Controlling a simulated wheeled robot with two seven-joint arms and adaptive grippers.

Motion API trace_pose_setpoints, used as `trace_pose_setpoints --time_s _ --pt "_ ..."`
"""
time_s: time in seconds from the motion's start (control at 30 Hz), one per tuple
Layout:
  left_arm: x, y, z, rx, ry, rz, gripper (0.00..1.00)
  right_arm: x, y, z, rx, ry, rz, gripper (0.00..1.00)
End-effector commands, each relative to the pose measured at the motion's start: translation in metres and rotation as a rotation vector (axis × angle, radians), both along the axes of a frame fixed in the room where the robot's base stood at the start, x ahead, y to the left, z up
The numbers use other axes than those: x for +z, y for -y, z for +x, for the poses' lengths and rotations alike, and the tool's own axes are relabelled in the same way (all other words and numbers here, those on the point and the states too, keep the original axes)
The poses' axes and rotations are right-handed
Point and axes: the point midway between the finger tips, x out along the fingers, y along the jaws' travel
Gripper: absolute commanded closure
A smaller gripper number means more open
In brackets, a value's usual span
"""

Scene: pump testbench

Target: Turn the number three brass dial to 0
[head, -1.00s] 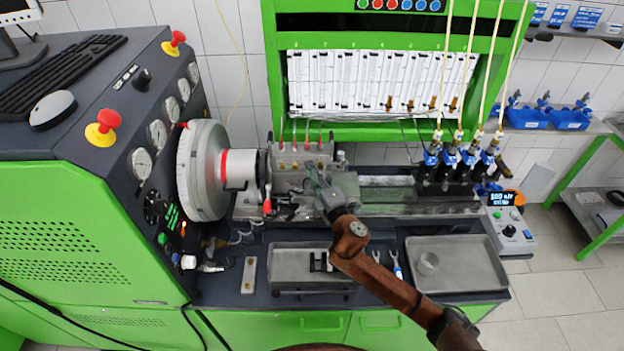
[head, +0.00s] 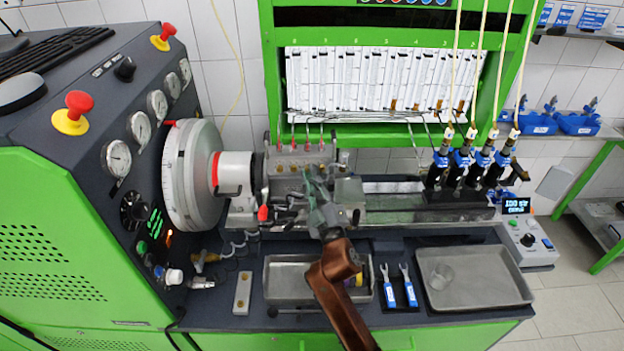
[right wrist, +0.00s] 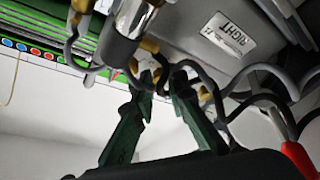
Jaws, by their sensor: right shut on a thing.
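The grey pump (head: 288,180) is mounted on the bench beside the big round drive wheel. My right gripper (head: 312,180) reaches down to its front right part. In the right wrist view the two dark green fingers of the gripper (right wrist: 163,84) stand close together, with a small brass dial (right wrist: 157,74) between their tips. The gripper is shut on it. Cables and the fingers partly hide this dial; no number on it can be read. Other brass pieces (right wrist: 149,45) show beside a shiny metal cylinder (right wrist: 132,20). My left gripper is not in view.
Red-tipped levers stand along the pump's back. Black cables (right wrist: 262,75) hang close around the fingers. A steel tray (head: 285,270) lies in front, partly behind my arm; two blue-handled wrenches (head: 410,292) and another tray (head: 475,278) lie to the right.

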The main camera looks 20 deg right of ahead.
Motion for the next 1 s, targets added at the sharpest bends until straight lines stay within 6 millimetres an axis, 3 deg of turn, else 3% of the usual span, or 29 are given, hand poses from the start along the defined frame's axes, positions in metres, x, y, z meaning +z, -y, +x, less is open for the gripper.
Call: trace_pose_setpoints --time_s 0.53,0.57,0.8,1.0 --pt "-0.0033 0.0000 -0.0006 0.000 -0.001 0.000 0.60 0.0026 -0.0018 -0.0001 0.003 0.012 0.025 1.00" --pt "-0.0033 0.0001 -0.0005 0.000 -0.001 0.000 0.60 0.0027 -0.0017 -0.0001 0.003 0.012 0.025 0.86" --pt "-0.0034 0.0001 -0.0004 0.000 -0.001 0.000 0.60 0.0019 -0.0006 -0.0003 0.002 0.011 0.025 0.70" --pt "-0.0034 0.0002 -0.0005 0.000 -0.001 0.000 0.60 0.0013 -0.0003 -0.0002 0.001 0.010 0.025 0.69"
